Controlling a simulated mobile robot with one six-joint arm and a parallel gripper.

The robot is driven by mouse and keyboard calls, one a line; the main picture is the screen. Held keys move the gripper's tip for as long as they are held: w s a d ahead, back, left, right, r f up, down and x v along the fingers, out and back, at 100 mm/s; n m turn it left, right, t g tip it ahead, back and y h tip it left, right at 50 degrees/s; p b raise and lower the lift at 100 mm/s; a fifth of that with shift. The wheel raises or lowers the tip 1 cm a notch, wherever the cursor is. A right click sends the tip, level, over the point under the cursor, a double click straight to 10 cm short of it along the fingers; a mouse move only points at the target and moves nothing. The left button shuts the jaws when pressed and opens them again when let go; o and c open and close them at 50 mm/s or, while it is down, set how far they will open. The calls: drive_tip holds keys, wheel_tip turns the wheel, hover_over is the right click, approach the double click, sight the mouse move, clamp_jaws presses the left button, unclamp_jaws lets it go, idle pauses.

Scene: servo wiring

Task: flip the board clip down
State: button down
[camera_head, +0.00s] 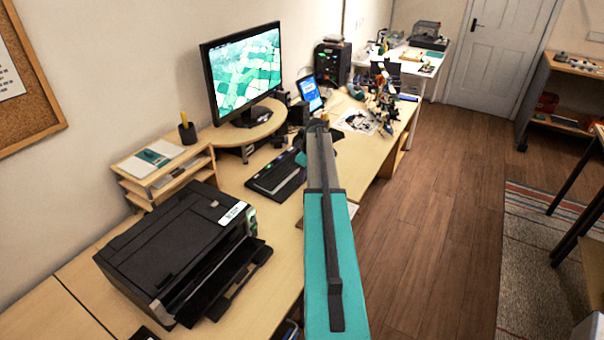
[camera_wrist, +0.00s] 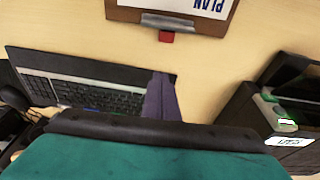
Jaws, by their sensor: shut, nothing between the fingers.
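A brown clipboard (camera_wrist: 226,28) with a white sheet reading "PLAN", upside down in the picture, lies at the top edge of the wrist view. Its grey metal clip (camera_wrist: 167,21) is on the near edge, with a small red tab (camera_wrist: 166,37) sticking out towards me. I cannot tell the clip's tilt. My gripper (camera_wrist: 161,76) is shut and empty, its dark purple-grey fingers over the desk and the keyboard's right end. It is apart from the clip, with bare desk between. In the head view my arm hides most of the clipboard area.
The keyboard (camera_wrist: 85,82) lies left of my fingers. The black printer (camera_head: 172,248) stands near; its labelled corner (camera_wrist: 290,140) shows at right in the wrist view. A monitor (camera_head: 243,75) on a riser and a lit phone-like screen (camera_head: 310,94) stand farther back.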

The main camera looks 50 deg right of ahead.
drive_tip(key=p+x, duration=0.2)
drive_tip(key=x, duration=0.4)
drive_tip(key=shift+f, duration=0.15)
drive_tip(key=shift+s+d+p, duration=0.2)
drive_tip(key=shift+s+p, duration=0.5)
drive_tip(key=shift+s, duration=0.25)
drive_tip(key=shift+s+d+p, duration=0.2)
drive_tip(key=shift+s+p, duration=0.5)
drive_tip(key=shift+s, duration=0.25)
drive_tip(key=shift+a+b, duration=0.1)
drive_tip(key=shift+b, duration=0.25)
drive_tip(key=shift+s+t+b, duration=0.2)
drive_tip(key=shift+t+b, duration=0.2)
drive_tip(key=shift+t, duration=0.1)
